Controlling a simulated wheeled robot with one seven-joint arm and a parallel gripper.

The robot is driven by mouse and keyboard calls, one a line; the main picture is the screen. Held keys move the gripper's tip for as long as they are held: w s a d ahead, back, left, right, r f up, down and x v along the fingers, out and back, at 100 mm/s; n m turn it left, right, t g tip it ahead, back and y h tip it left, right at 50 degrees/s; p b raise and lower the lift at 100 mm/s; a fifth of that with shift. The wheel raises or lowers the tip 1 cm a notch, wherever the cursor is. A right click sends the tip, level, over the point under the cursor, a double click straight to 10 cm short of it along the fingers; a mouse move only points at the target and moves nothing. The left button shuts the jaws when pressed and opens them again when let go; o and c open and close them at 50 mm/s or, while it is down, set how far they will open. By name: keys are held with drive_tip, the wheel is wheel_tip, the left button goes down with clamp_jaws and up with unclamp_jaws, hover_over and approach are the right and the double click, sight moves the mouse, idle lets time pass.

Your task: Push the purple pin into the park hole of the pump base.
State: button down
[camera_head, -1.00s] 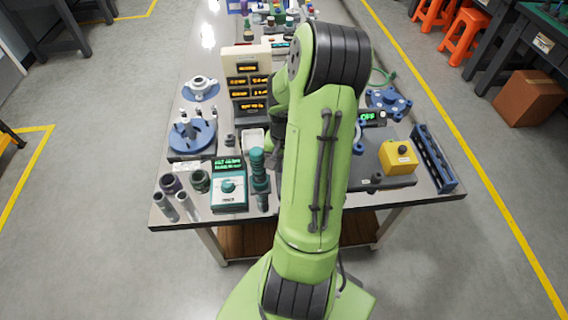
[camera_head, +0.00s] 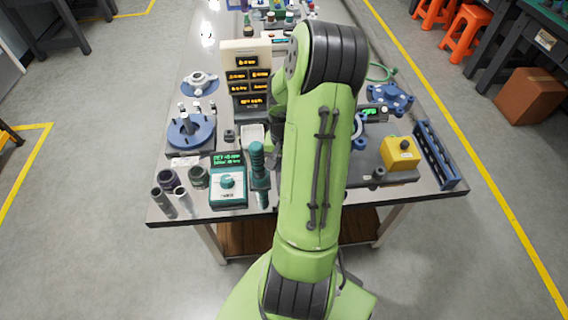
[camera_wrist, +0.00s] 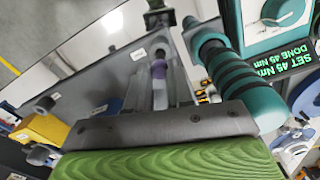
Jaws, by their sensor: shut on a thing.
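In the wrist view, a small purple piece (camera_wrist: 158,68), which looks like the pin, shows between the grey fingers of my gripper (camera_wrist: 160,85). The gripper is shut on it; the pin's lower end and tip are hard to make out. In the head view, my green arm hides the gripper and the pin. I cannot tell for certain which part is the pump base. A round blue base (camera_head: 203,134) with a grey post and small pins stands at the left of the bench. Part of another blue piece (camera_head: 359,128) shows behind my arm. The park hole is not visible.
A teal-handled driver (camera_head: 258,165) stands beside a teal torque unit (camera_head: 227,184); the driver looms close to my gripper in the wrist view (camera_wrist: 240,90). A display tower (camera_head: 246,75), a yellow box (camera_head: 400,153) and a blue rack (camera_head: 436,155) stand around my arm.

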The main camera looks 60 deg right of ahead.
drive_tip(key=shift+f, duration=0.15)
drive_tip(key=shift+f+b, duration=0.55)
drive_tip(key=c, duration=0.9)
unclamp_jaws()
drive_tip(key=shift+r+p, duration=2.1)
drive_tip(key=shift+r, duration=0.45)
drive_tip(key=shift+f, duration=0.1)
